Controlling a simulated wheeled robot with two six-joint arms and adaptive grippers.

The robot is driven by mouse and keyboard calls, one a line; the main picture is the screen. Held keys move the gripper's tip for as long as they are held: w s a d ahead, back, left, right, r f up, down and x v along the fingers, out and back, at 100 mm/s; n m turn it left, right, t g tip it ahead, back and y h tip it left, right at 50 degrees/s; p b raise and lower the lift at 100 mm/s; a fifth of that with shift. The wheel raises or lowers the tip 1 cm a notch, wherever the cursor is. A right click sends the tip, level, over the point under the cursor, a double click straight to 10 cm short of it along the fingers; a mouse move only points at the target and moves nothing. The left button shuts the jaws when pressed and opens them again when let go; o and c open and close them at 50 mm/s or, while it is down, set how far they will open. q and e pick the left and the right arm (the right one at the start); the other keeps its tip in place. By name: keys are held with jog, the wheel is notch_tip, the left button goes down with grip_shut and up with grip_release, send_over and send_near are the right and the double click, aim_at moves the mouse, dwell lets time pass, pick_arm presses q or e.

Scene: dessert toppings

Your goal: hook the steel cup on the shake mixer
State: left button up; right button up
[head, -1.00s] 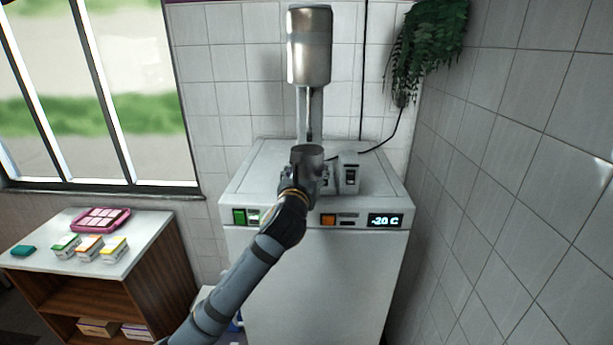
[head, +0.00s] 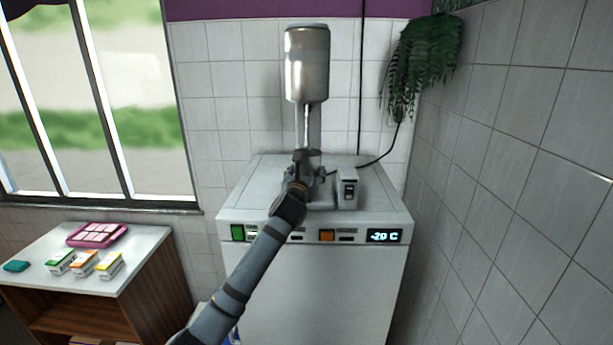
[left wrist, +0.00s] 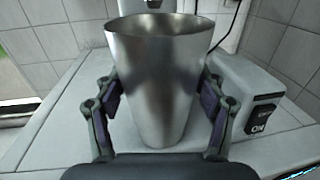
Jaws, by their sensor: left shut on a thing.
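The steel cup (head: 307,158) is upright in my left gripper (head: 303,183), low in front of the shake mixer's column. The left wrist view shows the cup (left wrist: 160,85) large, with the fingers of the gripper (left wrist: 160,112) shut on its two sides. The shake mixer (head: 307,65) has a big metal motor head, with a thin spindle hanging below it over the cup. I cannot tell whether the spindle's tip is inside the cup. The mixer's switch box (head: 347,188) is right of the cup; in the left wrist view it reads ON. My right gripper is not in view.
The mixer stands on a white freezer (head: 330,285) with a -20 C display. A tiled wall is close on the right, with a hanging plant (head: 425,60). A side table (head: 130,265) at left holds a pink tray (head: 98,235) and several small cartons.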

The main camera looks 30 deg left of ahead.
aim_at(308, 137)
pick_arm(q)
jog(key=shift+w+a, duration=0.1)
jog(key=shift+w, duration=0.05)
jog(key=shift+r, duration=0.15)
dwell(0.4)
jog(key=shift+r, duration=0.1)
jog(key=shift+r, duration=1.4)
jog(key=shift+r, duration=0.1)
jog(key=shift+w+r, duration=0.1)
jog(key=shift+r, duration=1)
jog(key=shift+r, duration=0.1)
jog(key=shift+w+a+r+g, duration=0.1)
jog(key=shift+w+r+g, duration=0.05)
jog(key=shift+r, duration=0.45)
jog(key=shift+w+a+r+g, duration=0.15)
jog(key=shift+r+g, duration=0.05)
jog(key=shift+r, duration=0.35)
jog(key=shift+w+a+r+g, duration=0.1)
jog(key=shift+w+r+g, duration=0.05)
jog(key=shift+r, duration=0.45)
